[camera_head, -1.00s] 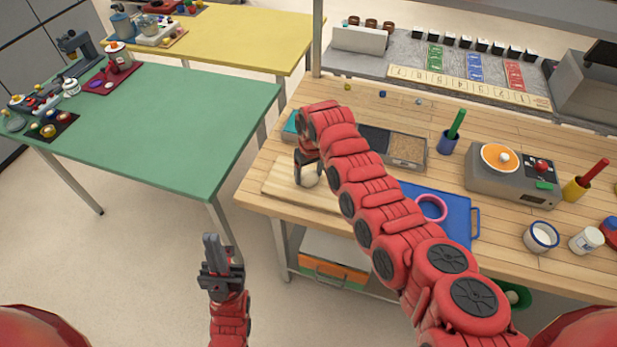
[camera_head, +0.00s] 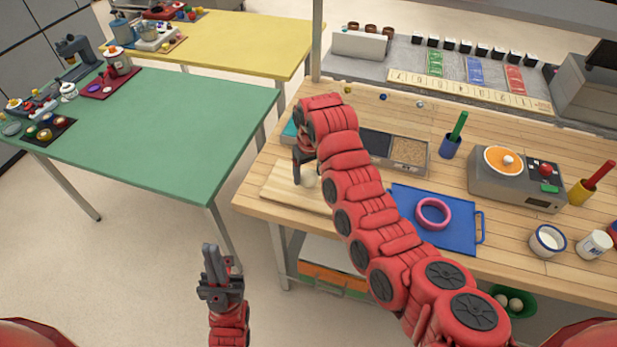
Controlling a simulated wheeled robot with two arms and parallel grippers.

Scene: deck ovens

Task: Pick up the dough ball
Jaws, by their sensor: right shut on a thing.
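The pale dough ball (camera_head: 309,179) is at the light wooden board (camera_head: 277,188) on the wooden bench. My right gripper (camera_head: 303,170) points down at it from above, shut on the dough ball; my red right arm hides part of the board. I cannot tell whether the ball touches the board. My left gripper (camera_head: 213,262) is in front of the bench over the floor, pointing up, with its fingers close together and nothing visible between them.
A blue tray (camera_head: 459,237) with a pink ring (camera_head: 433,213) lies right of my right arm. A green table (camera_head: 170,120) is at left.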

